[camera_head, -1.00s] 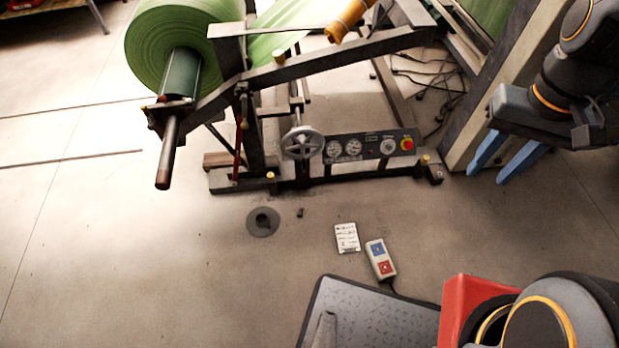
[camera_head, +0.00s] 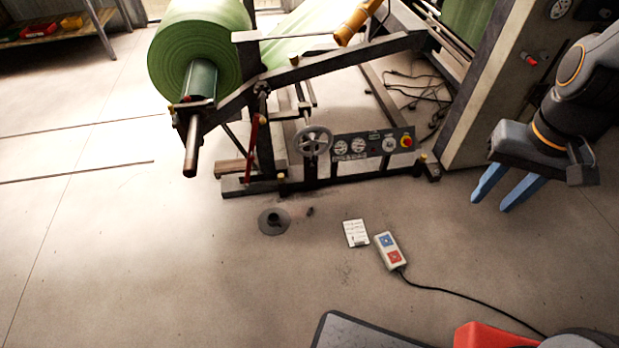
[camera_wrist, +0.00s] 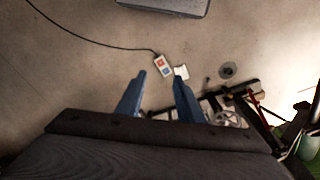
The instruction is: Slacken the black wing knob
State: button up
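I cannot clearly pick out the black wing knob in either view. A small dark part (camera_head: 262,88) sits on the stand's frame near the green roll, too small to identify. The dark steel unwind stand (camera_head: 330,62) carries the green roll (camera_head: 198,52) on a shaft whose end (camera_head: 191,150) sticks out towards me. My gripper (camera_head: 489,203) is at the right, well away from the stand. Its two blue fingers are apart with nothing between them. They also show apart in the wrist view (camera_wrist: 160,77), above the floor.
A grey handwheel (camera_head: 314,141) and a gauge panel (camera_head: 372,145) are low on the stand. A round floor disc (camera_head: 274,222), a white card (camera_head: 356,233) and a corded pendant (camera_head: 390,251) lie in front. A dark mat (camera_head: 370,332) is nearest. The left floor is open.

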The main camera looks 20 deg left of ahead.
aim_at(312, 167)
jog(key=w+a+f+t+y+b, duration=0.1)
jog(key=w+a+f+t+b, duration=0.2)
jog(key=w+a+f+b, duration=0.65)
jog(key=w+a+f+n+t+y+b, duration=0.15)
jog(key=w+a+f+b, duration=0.45)
jog(key=w+f, duration=0.7)
jog(key=w+a+f+m+t+b, duration=0.1)
jog(key=w+a+f+t+b, duration=0.3)
jog(key=w+a+f+b, duration=0.6)
jog(key=w+a+f+t+y+b, duration=0.1)
jog(key=w+a+f+b, duration=0.2)
jog(key=a+f, duration=0.3)
jog(key=w+a+f+t+y+b, duration=0.2)
jog(key=w+a+f+b, duration=0.15)
jog(key=f, duration=0.55)
jog(key=s+a+f+n+t+y+b, duration=0.1)
jog(key=s+a+f+t+y+b, duration=0.25)
jog(key=a+f+b, duration=0.85)
jog(key=w+a+f+b, duration=0.1)
jog(key=w+a, duration=0.2)
jog(key=w, duration=0.4)
jog(key=shift+a+f+g, duration=0.25)
jog(key=shift+f+g, duration=0.05)
jog(key=shift+f, duration=0.1)
grip_shut()
